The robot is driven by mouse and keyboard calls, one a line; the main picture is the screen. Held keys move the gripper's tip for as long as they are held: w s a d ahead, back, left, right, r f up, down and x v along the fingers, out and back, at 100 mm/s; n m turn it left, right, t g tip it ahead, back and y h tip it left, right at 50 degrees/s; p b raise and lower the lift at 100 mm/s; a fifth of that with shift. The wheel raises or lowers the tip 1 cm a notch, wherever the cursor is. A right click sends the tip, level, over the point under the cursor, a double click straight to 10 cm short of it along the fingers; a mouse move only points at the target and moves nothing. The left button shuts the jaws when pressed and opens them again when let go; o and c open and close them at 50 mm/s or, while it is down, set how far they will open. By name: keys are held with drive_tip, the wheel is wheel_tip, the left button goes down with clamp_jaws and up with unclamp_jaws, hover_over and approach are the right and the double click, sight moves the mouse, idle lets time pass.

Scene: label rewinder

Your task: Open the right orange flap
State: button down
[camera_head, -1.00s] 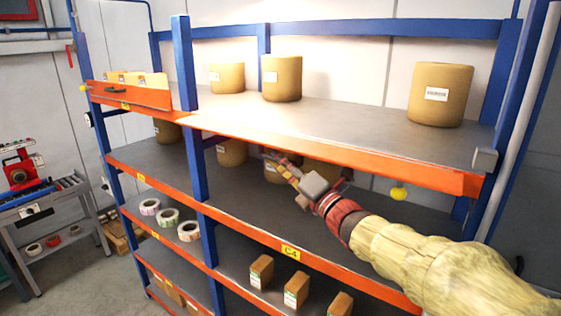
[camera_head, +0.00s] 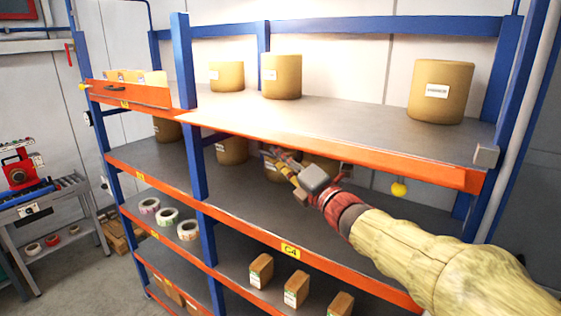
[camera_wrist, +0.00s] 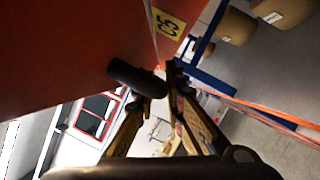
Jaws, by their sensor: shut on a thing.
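The right orange flap (camera_head: 330,152) is a long orange strip along the front of the upper right shelf, seen foreshortened in the head view. It does not stand up above the shelf surface there. In the wrist view it is a large orange panel (camera_wrist: 60,55) with a yellow label (camera_wrist: 167,24). My gripper (camera_head: 268,155) is just under the strip's left half. In the wrist view my gripper (camera_wrist: 155,88) is shut on the flap's black handle (camera_wrist: 135,77). The exact finger contact is partly hidden.
The left orange flap (camera_head: 130,94) stands upright with small boxes behind it. Brown rolls (camera_head: 281,77) stand on the upper shelf. A blue post (camera_head: 186,65) divides the rack. Tape rolls and small boxes fill lower shelves.

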drive_tip(key=shift+s+a+r+m+h, duration=0.2)
drive_tip(key=shift+r+m+h, duration=0.1)
drive_tip(key=shift+r+m, duration=0.3)
drive_tip(key=c, duration=1.8)
unclamp_jaws()
drive_tip(key=shift+c, duration=0.2)
drive_tip(key=shift+f, duration=0.1)
drive_tip(key=shift+s, duration=0.1)
drive_tip(key=v, duration=1.2)
